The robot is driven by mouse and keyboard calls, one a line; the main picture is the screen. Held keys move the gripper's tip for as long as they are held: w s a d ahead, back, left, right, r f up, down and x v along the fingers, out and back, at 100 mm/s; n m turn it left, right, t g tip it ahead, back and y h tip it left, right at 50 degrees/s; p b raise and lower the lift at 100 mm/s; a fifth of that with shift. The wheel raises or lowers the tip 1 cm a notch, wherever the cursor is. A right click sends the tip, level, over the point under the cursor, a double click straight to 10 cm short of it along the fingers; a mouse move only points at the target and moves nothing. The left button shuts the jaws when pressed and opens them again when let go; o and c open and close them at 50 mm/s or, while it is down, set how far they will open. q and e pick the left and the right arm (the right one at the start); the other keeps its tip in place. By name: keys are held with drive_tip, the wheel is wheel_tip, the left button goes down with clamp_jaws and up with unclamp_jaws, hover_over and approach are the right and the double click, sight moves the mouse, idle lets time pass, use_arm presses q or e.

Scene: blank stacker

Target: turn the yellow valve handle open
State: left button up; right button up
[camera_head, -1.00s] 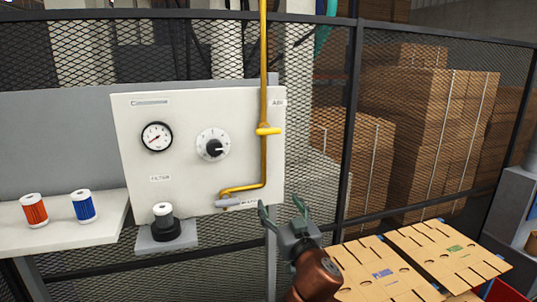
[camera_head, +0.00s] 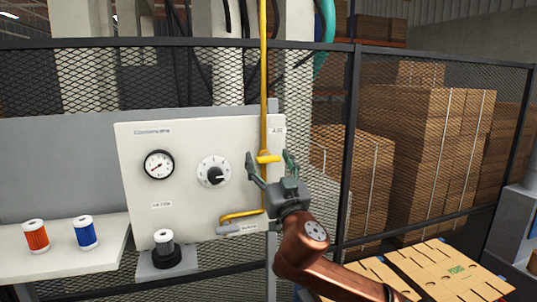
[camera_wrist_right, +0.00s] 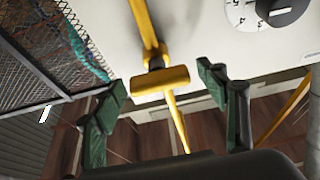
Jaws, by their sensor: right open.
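The yellow valve handle (camera_head: 267,159) lies crosswise on the yellow pipe (camera_head: 263,75) at the right side of the white panel. My right gripper (camera_head: 270,160) is open, with one finger on each side of the handle in the head view. In the right wrist view the handle (camera_wrist_right: 160,82) shows just beyond the open fingers (camera_wrist_right: 165,85), and nothing is held. I cannot tell whether a finger touches it. My left gripper is not in view.
The white panel (camera_head: 190,135) carries a gauge (camera_head: 159,165) and a dial (camera_head: 214,171). A shelf (camera_head: 75,255) at left holds a red filter (camera_head: 36,236) and a blue filter (camera_head: 86,232). Mesh fencing stands behind. Cardboard blanks (camera_head: 455,268) lie at lower right.

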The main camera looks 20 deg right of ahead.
drive_tip(key=shift+w, duration=0.2)
drive_tip(key=shift+c, duration=0.2)
drive_tip(key=c, duration=1.1)
